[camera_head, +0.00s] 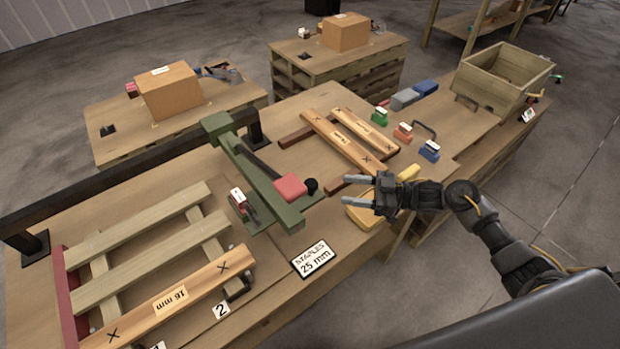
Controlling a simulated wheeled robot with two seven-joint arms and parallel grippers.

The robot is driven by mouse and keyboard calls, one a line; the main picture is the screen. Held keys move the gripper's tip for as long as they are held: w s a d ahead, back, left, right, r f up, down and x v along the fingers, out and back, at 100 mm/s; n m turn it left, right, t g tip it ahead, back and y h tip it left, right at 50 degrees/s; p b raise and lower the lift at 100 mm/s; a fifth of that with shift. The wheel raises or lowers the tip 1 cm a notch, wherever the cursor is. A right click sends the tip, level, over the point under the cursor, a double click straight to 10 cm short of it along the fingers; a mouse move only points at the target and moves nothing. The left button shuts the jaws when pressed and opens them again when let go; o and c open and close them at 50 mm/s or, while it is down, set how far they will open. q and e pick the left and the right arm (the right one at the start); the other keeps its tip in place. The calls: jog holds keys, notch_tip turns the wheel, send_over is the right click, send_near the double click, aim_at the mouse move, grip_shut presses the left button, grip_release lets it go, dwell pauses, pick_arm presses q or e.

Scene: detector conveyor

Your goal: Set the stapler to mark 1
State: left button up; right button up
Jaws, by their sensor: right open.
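A green long-armed device (250,170), which looks like the stapler, stands at the middle of the workbench. It has a red pad (290,187) and a black knob (311,185) at its near right end. A card with a 2 (221,310) lies at the bench's front edge; another card (158,346), cut off at the bottom of the picture, is left of it, and I cannot read it surely. My right gripper (346,192) is open and empty, right of the black knob and apart from it, over a yellow object. My left gripper is not in view.
A slatted wooden frame (140,245) with a "16 mm" board lies left. A "STAPLES 25 mm" sign (314,260) is at the front. Marked boards (345,142), small green, orange and blue blocks (430,151) and a wooden crate (500,80) are right. A black rail (90,195) runs behind.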

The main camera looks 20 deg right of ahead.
aim_at(310, 183)
jog(key=p+x, duration=0.3)
jog(key=x, duration=0.6)
jog(key=shift+w+a+r, duration=0.1)
jog(key=shift+a+r, duration=0.1)
jog(key=shift+a, duration=0.15)
jog(key=shift+w+a+f, duration=0.1)
jog(key=shift+w+a, duration=0.1)
jog(key=shift+a, duration=0.3)
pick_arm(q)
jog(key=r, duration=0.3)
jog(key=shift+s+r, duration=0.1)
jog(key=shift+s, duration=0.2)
pick_arm(e)
jog(key=shift+a, duration=0.1)
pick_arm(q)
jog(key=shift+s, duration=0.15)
pick_arm(e)
jog(key=shift+c, duration=0.4)
grip_shut()
